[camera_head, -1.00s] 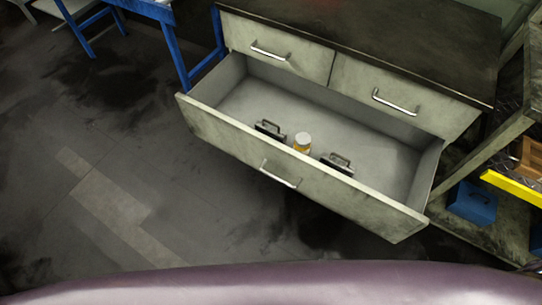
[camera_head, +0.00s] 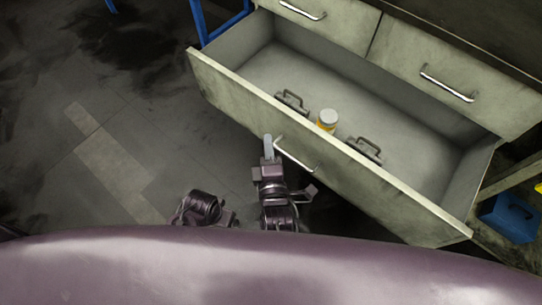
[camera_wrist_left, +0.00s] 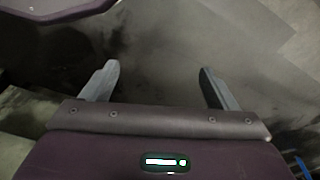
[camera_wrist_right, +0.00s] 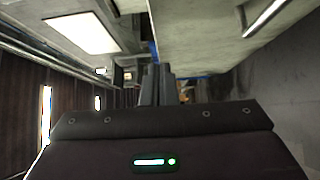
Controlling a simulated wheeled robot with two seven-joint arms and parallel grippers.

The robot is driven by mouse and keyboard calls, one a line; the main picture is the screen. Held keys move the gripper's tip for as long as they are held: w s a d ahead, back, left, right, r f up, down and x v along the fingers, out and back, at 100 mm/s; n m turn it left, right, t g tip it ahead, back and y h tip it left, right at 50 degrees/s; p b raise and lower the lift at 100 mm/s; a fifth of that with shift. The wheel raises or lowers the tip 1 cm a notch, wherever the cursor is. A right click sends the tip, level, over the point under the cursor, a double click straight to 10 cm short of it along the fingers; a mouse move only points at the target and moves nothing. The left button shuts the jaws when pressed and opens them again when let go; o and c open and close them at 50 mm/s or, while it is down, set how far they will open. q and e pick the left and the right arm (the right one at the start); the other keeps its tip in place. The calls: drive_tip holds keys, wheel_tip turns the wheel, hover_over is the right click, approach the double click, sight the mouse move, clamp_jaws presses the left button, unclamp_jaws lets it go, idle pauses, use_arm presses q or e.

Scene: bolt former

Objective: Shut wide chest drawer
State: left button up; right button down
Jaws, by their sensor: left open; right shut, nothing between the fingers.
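The wide chest drawer (camera_head: 400,205) stands pulled far out in the head view. Its front panel has one silver bar handle (camera_head: 295,156). My right gripper (camera_head: 268,146) is shut and empty, with its fingertips beside the left end of that handle, on the outer side of the front; I cannot tell if it touches. In the right wrist view the shut fingers (camera_wrist_right: 156,78) are seen close to a pale panel (camera_wrist_right: 195,35) with a bar handle (camera_wrist_right: 266,16). My left gripper (camera_wrist_left: 157,78) is open and empty over floor in the left wrist view.
Inside the drawer lie two dark handled objects (camera_head: 291,102) (camera_head: 366,150) and a yellow jar with a white lid (camera_head: 327,120). Two shut drawers (camera_head: 455,75) sit above. A blue box (camera_head: 508,217) is at right. Floor at left is clear.

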sight(275, 109)
use_arm(q)
drive_tip(key=shift+d+r+b, duration=0.2)
drive_tip(key=shift+r+b, duration=0.1)
drive_tip(key=shift+r, duration=1.15)
use_arm(e)
drive_tip(key=shift+w+d, duration=0.25)
drive_tip(key=shift+w, duration=1)
drive_tip(key=shift+w+d, duration=0.25)
drive_tip(key=shift+w, duration=0.95)
drive_tip(key=shift+w+d, duration=0.25)
drive_tip(key=shift+w, duration=1)
use_arm(q)
drive_tip(key=shift+w, duration=0.1)
